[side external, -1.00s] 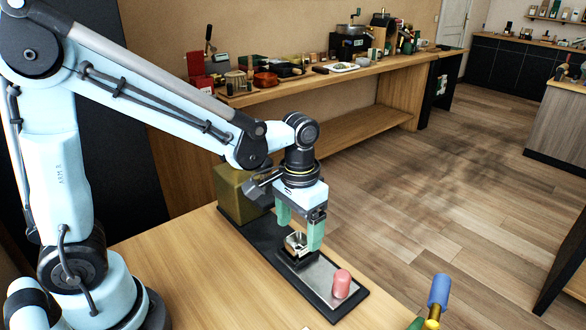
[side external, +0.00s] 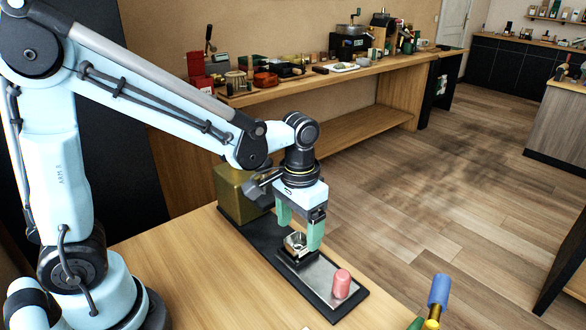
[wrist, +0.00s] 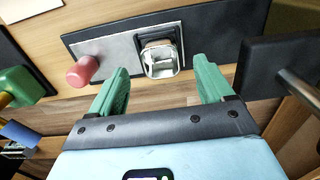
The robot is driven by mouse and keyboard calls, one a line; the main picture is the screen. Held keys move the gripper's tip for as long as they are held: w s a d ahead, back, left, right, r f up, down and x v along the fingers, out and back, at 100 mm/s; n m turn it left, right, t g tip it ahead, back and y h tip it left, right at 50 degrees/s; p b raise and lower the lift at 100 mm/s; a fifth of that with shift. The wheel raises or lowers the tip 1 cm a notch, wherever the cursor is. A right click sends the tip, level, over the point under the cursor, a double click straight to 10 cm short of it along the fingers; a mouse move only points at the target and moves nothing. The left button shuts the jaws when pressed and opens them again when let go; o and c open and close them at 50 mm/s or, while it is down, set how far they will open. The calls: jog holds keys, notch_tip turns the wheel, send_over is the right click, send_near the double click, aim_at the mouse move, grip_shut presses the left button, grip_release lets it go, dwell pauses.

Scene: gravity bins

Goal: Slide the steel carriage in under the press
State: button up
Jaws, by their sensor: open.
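A flat steel-grey plate (side external: 318,283) lies on a long black base (side external: 272,237), with an upright pink knob (side external: 341,283) at its near end. A square metal cup (side external: 296,242) sits on a black block at the other end. I cannot tell whether plate, knob and cup are all one carriage. At the base's far end stands an olive-gold block (side external: 236,195), apparently the press; its underside is hidden. My gripper (side external: 299,236) is open and empty, pointing down above the cup. In the wrist view its green fingers (wrist: 160,80) flank the cup (wrist: 160,60), apart from it; the pink knob (wrist: 83,71) lies left.
A blue-handled object (side external: 438,292) and a green one stand at the table's near right edge. Bare tabletop (side external: 200,270) lies left of the base. A dark block with a metal rod (wrist: 298,90) is at the wrist view's right. A cluttered bench (side external: 330,75) stands behind.

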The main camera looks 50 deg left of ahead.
aim_at(345, 273)
jog(key=d+r+m, duration=0.1)
jog(key=d+r, duration=0.1)
jog(key=d, duration=0.2)
jog(key=d+r+m, duration=0.1)
jog(key=d+r, duration=0.2)
jog(key=d, duration=0.1)
jog(key=d+r+m, duration=0.1)
jog(key=d+r, duration=0.1)
jog(key=d, duration=0.2)
jog(key=shift+w+r, duration=0.15)
jog(key=shift+r, duration=0.15)
jog(key=c, duration=0.3)
notch_tip(345, 273, down, 12)
jog(key=shift+a+r, duration=0.1)
grip_shut()
